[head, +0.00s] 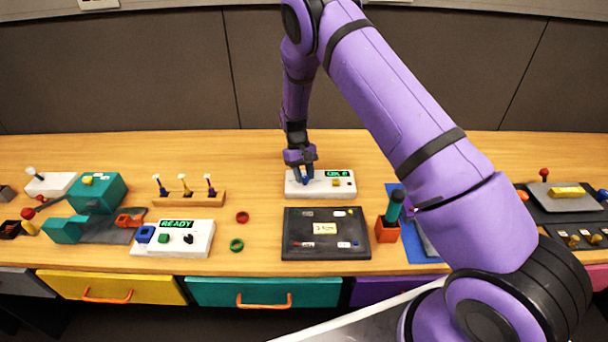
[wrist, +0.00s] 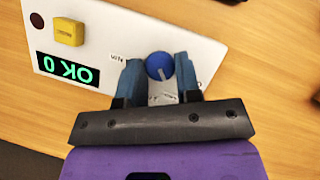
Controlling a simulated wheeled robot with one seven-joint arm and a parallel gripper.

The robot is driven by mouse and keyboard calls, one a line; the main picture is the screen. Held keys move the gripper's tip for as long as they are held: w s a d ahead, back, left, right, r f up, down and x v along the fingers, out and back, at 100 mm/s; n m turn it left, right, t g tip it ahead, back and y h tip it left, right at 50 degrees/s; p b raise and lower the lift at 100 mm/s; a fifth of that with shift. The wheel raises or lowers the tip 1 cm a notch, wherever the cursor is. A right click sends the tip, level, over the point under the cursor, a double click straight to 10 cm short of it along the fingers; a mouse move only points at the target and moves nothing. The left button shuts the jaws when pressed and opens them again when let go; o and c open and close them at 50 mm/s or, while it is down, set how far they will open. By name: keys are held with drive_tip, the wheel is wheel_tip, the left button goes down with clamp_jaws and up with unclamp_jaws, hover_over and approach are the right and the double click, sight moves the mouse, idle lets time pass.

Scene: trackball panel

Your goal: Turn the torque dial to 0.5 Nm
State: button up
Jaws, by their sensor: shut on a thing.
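The torque dial (wrist: 159,66) is a round blue knob with a pale pointer line, on a white panel (wrist: 105,20). My gripper (wrist: 160,78) is shut on the dial, with one blue-grey finger on each side of it. The pointer line points toward the gripper's palm in the wrist view. A small label, partly covered, sits beside the left finger. The panel's green display (wrist: 68,70) reads "OK 0", upside down in the wrist view. In the head view my gripper (head: 305,178) reaches down onto the panel (head: 320,191) and mostly hides the dial.
A yellow button (wrist: 68,29) sits on the same panel. In front stands a dark tray (head: 325,252) with small parts. To the left are a white "READY" box (head: 200,246) and a wooden rack (head: 190,200). An orange holder (head: 387,232) stands to the right.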

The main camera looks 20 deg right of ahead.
drive_tip(key=o, duration=0.9)
drive_tip(key=v, duration=1)
drive_tip(key=shift+w+r, duration=0.1)
drive_tip(key=shift+r, duration=0.3)
drive_tip(key=s+d+r+t, duration=0.2)
drive_tip(key=s+r, duration=0.3)
drive_tip(key=r, duration=0.4)
drive_tip(key=s+d+r+m+t+y, duration=0.1)
drive_tip(key=s+r, duration=0.4)
drive_tip(key=r, duration=0.5)
drive_tip(key=s+d+r+t, duration=0.2)
drive_tip(key=s+r, duration=0.3)
drive_tip(key=r, duration=0.4)
drive_tip(key=s+r+t, duration=0.1)
drive_tip(key=s+r, duration=0.1)
drive_tip(key=s, duration=0.7)
drive_tip(key=s+d+r+t, duration=0.1)
drive_tip(key=s+r+t, duration=0.1)
drive_tip(key=s, duration=0.7)
drive_tip(key=s+d+r+t, duration=0.1)
drive_tip(key=s+r, duration=0.1)
drive_tip(key=s, duration=0.7)
drive_tip(key=shift+s+d+r+m+t, duration=0.1)
drive_tip(key=shift+s+d+m+t, duration=0.15)
drive_tip(key=shift+m+t, duration=0.15)
